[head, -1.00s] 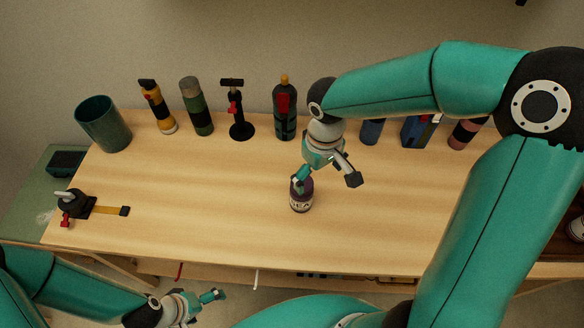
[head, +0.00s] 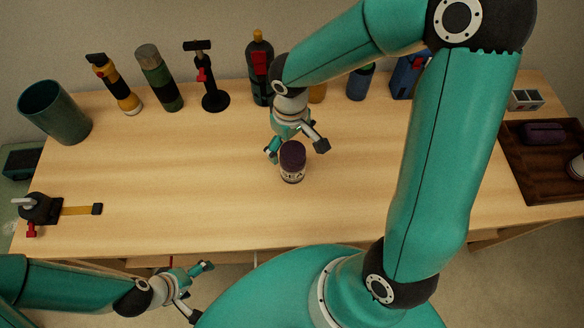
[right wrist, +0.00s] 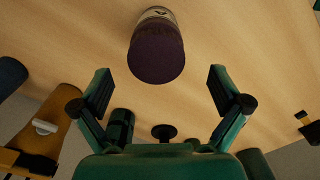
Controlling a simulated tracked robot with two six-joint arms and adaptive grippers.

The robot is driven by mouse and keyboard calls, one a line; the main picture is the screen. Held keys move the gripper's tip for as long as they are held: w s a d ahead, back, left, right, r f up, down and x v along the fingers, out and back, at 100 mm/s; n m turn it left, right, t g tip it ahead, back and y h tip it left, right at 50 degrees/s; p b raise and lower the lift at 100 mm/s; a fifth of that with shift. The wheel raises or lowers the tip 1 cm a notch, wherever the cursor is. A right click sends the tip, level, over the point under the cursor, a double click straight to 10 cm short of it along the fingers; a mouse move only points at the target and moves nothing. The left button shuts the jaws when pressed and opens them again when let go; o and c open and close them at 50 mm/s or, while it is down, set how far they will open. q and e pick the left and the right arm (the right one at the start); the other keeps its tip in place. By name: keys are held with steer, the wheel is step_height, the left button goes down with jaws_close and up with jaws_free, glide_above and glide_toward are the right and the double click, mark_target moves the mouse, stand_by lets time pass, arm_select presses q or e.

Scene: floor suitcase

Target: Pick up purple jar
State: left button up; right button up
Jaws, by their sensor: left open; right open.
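The purple jar (head: 292,161) stands on the wooden table, with a dark purple lid and a pale label. It also shows in the right wrist view (right wrist: 156,50), lid toward the camera, beyond the fingertips and between their lines. My right gripper (head: 296,147) is open and empty, just behind the jar; in the right wrist view its two fingers (right wrist: 160,88) are spread wide. I cannot tell whether a finger touches the jar. My left gripper (head: 201,287) is open and empty, low in front of the table's front edge, away from the jar.
Along the back stand a green cup (head: 56,112), a yellow-black flashlight (head: 119,86), a green-black cylinder (head: 160,78), a black stand (head: 211,80) and a dark bottle (head: 260,70). A clamp-like tool (head: 42,208) lies left. A brown tray (head: 536,182) is right.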

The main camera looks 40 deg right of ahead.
steer(key=shift+s+d+f+b, duration=0.1)
steer(key=shift+f+b, duration=0.85)
steer(key=shift+f, duration=0.65)
steer(key=shift+d+f+b, duration=0.1)
steer(key=shift+f+b, duration=0.8)
steer(key=shift+f, duration=0.65)
steer(key=shift+r, duration=0.1)
steer(key=c, duration=1.5)
